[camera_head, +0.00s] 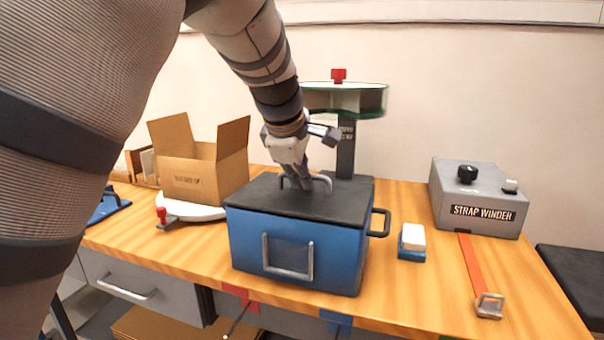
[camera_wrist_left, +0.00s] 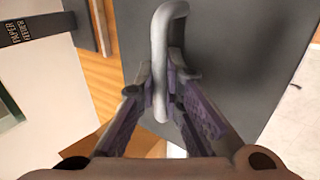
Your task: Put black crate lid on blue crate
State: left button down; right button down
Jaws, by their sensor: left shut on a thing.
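The blue crate (camera_head: 335,262) stands on the wooden table in the head view, with a grey handle on its front and a dark one on its right side. The black crate lid (camera_head: 262,193) lies over the crate's top and looks flat and lined up with its rim. My left gripper (camera_head: 305,184) is shut on the lid's grey arched handle. In the left wrist view the fingers (camera_wrist_left: 160,85) pinch this handle from both sides, with the dark lid (camera_wrist_left: 235,50) behind. Whether the lid is fully seated cannot be told. My right gripper is not in view.
An open cardboard box (camera_head: 190,180) on a white round base stands left of the crate. A grey strap winder (camera_head: 470,195) with a red strap is at the right. A white-and-blue block (camera_head: 412,241) lies between. A green-rimmed round device (camera_head: 350,100) stands behind.

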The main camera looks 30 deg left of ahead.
pick_arm(q)
jog(key=c, duration=1.6)
grip_release()
jog(key=shift+c, duration=0.2)
jog(key=shift+r, duration=4.55)
jog(key=shift+f, duration=0.1)
